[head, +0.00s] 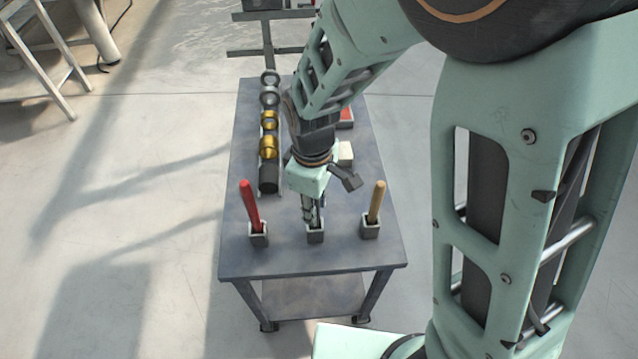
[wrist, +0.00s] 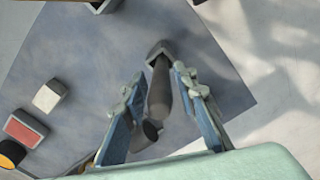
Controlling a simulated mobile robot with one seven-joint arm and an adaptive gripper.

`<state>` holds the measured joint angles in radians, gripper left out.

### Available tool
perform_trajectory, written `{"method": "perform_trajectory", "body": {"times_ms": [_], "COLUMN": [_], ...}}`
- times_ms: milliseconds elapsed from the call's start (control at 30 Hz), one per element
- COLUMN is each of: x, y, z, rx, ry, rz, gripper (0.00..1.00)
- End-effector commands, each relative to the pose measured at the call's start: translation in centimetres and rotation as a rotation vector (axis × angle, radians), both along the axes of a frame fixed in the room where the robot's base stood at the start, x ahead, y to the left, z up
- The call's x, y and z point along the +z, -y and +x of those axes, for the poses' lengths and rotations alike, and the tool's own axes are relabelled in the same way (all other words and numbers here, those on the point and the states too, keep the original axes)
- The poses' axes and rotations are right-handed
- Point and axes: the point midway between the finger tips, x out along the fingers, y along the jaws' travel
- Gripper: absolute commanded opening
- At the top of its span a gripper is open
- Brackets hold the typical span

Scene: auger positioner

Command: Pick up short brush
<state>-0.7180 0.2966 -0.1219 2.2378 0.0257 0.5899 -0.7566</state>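A grey-handled tool (wrist: 158,88) stands in a small square holder (head: 315,236), the middle one of three at the table's near edge. Its dark round end points toward the wrist camera, and its lower part is hidden in the holder. My gripper (wrist: 160,80) is open, with one finger on each side of the handle and gaps showing. In the head view my gripper (head: 313,213) is above the middle holder and mostly covers the handle. A red handle (head: 249,205) stands in the left holder and a tan handle (head: 376,203) in the right. I cannot tell which is the short brush.
A row of dark and gold rings and cylinders (head: 269,148) runs along the left of the grey table (head: 280,262). The table's front strip is clear.

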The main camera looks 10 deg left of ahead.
Motion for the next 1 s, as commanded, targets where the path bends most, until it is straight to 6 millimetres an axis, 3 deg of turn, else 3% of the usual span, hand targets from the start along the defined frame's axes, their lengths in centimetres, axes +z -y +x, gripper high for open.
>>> {"method": "perform_trajectory", "body": {"times_ms": [33, 200, 567, 1000], "x": [0.0, 0.0, 0.4, 8.3], "y": [0.0, 0.0, -0.1, -0.1], "z": [0.0, 0.0, 0.1, 0.1], "rx": [0.0, 0.0, -0.001, -0.001], "ry": [0.0, 0.0, 0.002, 0.004], "rz": [0.0, 0.0, 0.002, 0.003], "gripper": [0.19, 0.0, 0.0, 0.0]}}
